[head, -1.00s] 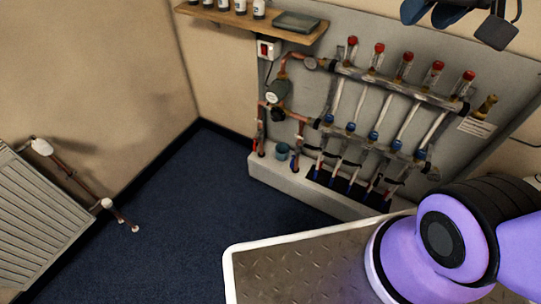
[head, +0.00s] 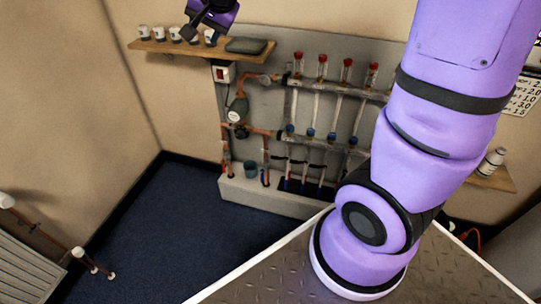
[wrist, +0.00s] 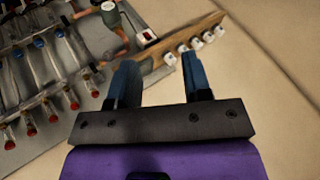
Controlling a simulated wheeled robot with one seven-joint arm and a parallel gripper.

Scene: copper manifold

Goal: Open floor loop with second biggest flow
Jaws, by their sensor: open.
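The copper manifold has an upper rail (head: 338,88) and a lower rail (head: 325,144) on a grey backboard. Red-topped clear flow meters (head: 322,66) stand in a row on the upper rail. Blue caps (head: 310,133) sit along the lower rail. My arm hides the right end of both rails. My gripper (wrist: 162,80) is open and empty in the wrist view, its blue fingers apart in front of the wall and shelf. In the head view my gripper is high up, above the shelf and apart from the manifold. The red tops (wrist: 53,117) also show at left in the wrist view.
A wooden shelf (head: 165,47) holds several white cups (head: 158,33) and a dark flat box (head: 246,45). A pump (head: 238,110) and a red switch (head: 221,73) are at the manifold's left. A partly hidden list of numbers (head: 522,95) is at right. A radiator (head: 25,265) stands lower left.

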